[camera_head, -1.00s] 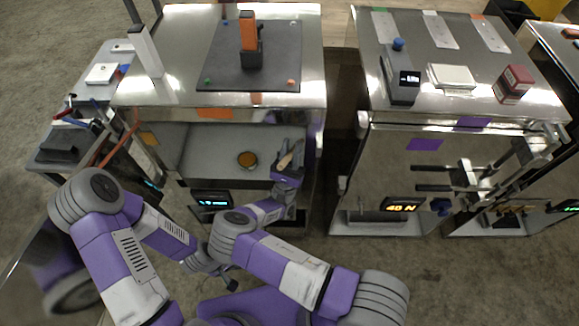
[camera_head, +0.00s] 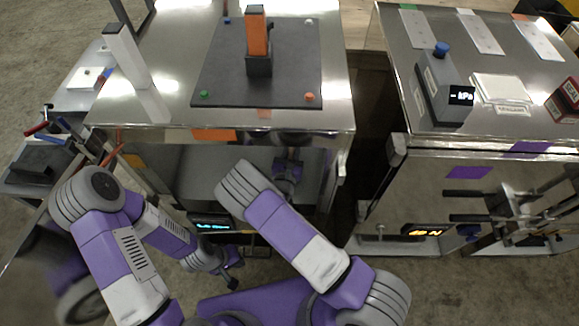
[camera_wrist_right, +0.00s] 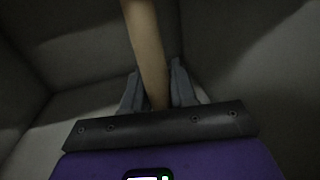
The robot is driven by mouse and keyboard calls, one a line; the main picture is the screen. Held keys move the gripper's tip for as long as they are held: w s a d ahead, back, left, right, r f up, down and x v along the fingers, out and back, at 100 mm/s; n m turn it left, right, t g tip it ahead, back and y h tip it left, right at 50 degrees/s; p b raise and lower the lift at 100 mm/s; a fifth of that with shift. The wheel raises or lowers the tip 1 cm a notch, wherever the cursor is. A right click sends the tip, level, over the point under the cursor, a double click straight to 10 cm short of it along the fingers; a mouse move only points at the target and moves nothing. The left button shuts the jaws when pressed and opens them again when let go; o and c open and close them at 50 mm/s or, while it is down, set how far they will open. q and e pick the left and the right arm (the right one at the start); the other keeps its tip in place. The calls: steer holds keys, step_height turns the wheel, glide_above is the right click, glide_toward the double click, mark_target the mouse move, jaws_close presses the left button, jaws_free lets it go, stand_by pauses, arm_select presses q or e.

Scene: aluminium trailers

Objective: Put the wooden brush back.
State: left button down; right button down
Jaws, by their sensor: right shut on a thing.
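The wooden brush (camera_wrist_right: 148,50) shows in the right wrist view as a pale wooden handle running up from between my right gripper's fingers. Its far end is cut off by the top of the picture, and no bristles show. My right gripper (camera_wrist_right: 158,88) is shut on the handle, inside a dim grey-walled space. In the head view my right wrist is inside the open compartment (camera_head: 205,165) under the left trailer top; its fingers and the brush are hidden. My left gripper (camera_head: 232,283) hangs low in front of the trailer; its jaw opening is too small to tell.
On the left trailer top, an orange-and-black device (camera_head: 257,40) stands on a dark mat (camera_head: 215,75). A white post (camera_head: 135,70) stands beside it. The right trailer carries a gauge box (camera_head: 443,90). A dark gap separates the two trailers.

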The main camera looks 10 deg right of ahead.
mark_target(292, 156)
steer(key=f, duration=0.2)
steer(key=f+b, duration=0.1)
steer(key=shift+s+f, duration=0.3)
steer(key=shift+f+b, duration=0.55)
steer(key=shift+f, duration=1.7)
steer(key=shift+f, duration=0.1)
steer(key=c, duration=0.9)
jaws_free()
steer(key=shift+s+a, duration=0.1)
steer(key=shift+s, duration=0.05)
steer(key=p+v, duration=0.1)
steer(key=v, duration=1)
steer(key=shift+s+p, duration=0.25)
steer(key=shift+p, duration=0.1)
